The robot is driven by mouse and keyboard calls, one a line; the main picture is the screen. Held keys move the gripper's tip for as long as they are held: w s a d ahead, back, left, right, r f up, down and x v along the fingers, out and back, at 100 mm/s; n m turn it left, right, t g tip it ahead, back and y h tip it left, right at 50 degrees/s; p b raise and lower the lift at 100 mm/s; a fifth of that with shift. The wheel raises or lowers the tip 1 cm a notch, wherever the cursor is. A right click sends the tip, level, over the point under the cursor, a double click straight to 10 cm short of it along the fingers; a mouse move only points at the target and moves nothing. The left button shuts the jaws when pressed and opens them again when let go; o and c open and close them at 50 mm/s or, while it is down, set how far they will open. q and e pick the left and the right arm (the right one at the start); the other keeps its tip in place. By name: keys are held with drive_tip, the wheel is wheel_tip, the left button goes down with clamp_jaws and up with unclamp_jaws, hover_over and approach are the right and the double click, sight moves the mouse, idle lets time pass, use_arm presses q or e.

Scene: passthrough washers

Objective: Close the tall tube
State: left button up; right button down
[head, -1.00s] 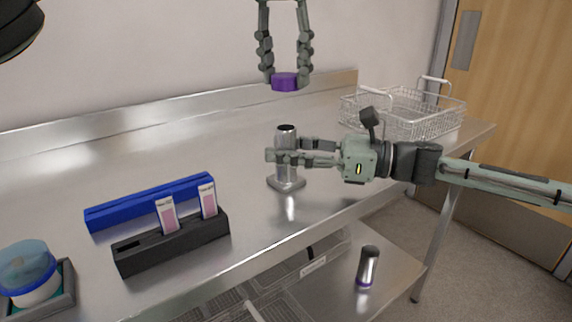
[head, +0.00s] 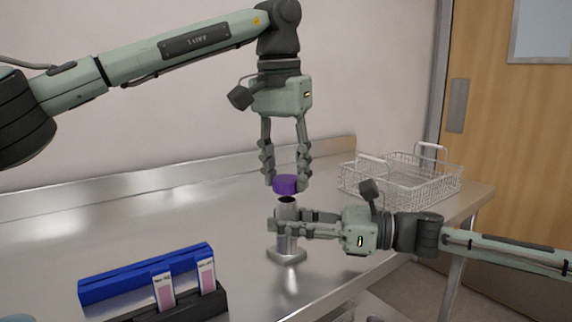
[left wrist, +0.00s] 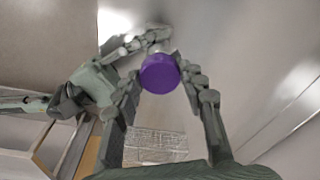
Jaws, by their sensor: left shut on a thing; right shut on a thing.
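The tall tube (head: 287,243) is a silver metal cylinder, upright on a small square base on the steel table. My right gripper (head: 275,227) is shut around its upper part from the right. The purple cap (head: 286,184) is in my left gripper (head: 286,180), which points down and is shut on it. The cap is just above the tube's dark open mouth, with a thin gap showing. In the left wrist view the purple cap (left wrist: 160,73) sits between the fingertips and hides most of the tube; my right gripper shows behind it.
A wire basket (head: 400,180) with white handles stands at the table's right end. A blue rack (head: 145,273) and a black holder (head: 213,303) with two labelled slides lie at front left. The steel table (head: 190,220) is clear between them and the tube.

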idle(0.5)
use_arm(q)
drive_tip(key=shift+f, duration=0.9)
drive_tip(key=shift+f, duration=0.55)
drive_tip(key=m, duration=0.3)
drive_tip(key=o, duration=0.8)
drive_tip(key=shift+r, duration=0.15)
wheel_tip(320, 180, up, 4)
drive_tip(key=shift+r, duration=0.1)
drive_tip(key=shift+c, duration=0.4)
